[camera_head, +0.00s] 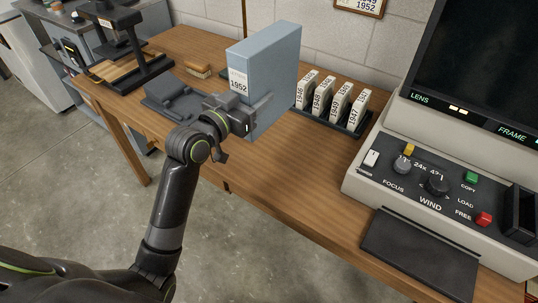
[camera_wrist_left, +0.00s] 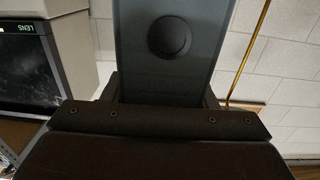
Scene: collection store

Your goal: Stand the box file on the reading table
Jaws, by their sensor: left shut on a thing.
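The box file (camera_head: 272,70) is pale blue-grey with a white label reading 1952. In the head view it is upright over the reading table (camera_head: 275,170). I cannot tell whether its bottom edge touches the table top. My left gripper (camera_head: 250,112) is shut on the box file at its lower part. In the left wrist view the box file (camera_wrist_left: 170,75) fills the middle between the fingers, with a dark round finger hole. My right gripper does not show in either view.
A rack of small year-labelled boxes (camera_head: 331,105) stands just right of the box file. A microfilm reader (camera_head: 440,180) fills the right side. A grey cradle (camera_head: 172,95), a brush (camera_head: 198,70) and a press (camera_head: 130,45) are at the left. Bare wood lies in front.

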